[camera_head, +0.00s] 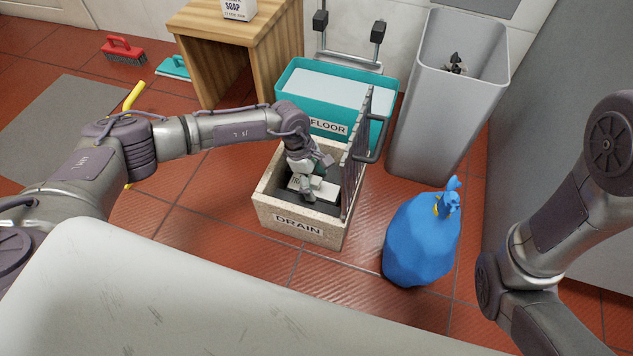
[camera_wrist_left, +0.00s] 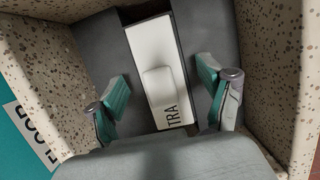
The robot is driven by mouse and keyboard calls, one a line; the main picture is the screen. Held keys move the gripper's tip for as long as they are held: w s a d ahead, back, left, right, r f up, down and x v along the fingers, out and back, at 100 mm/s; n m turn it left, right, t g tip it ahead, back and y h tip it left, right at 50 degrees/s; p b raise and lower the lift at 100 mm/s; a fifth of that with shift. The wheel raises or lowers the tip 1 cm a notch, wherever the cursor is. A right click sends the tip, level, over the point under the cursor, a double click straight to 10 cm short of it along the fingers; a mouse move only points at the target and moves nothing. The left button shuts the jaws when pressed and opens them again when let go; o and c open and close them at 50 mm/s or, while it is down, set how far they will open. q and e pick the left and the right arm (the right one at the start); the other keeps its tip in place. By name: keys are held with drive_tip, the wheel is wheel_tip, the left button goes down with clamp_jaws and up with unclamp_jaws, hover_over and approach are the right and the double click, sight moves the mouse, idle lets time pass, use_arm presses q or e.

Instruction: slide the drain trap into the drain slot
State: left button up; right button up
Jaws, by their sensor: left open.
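The drain trap is a white block with a raised knob and the letters "TRA" showing; it lies in the speckled stone basin marked DRAIN (camera_head: 258,200). In the left wrist view the trap (camera_wrist_left: 146,45) lies along a dark slot (camera_wrist_left: 142,12) in the grey basin floor, with dark strips showing at its far end and right side. I cannot tell how deep it sits. My left gripper (camera_head: 313,178) reaches down into the basin. Its teal-padded fingers (camera_wrist_left: 163,85) are open on either side of the trap's knob, apart from it.
Behind is a teal FLOOR tub (camera_head: 293,78). A blue bag (camera_head: 418,240) and a grey bin (camera_head: 420,130) stand to the right. A wooden stool (camera_head: 225,50) is behind left.

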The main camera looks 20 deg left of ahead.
use_arm(q)
drive_tip(key=v, duration=1.1)
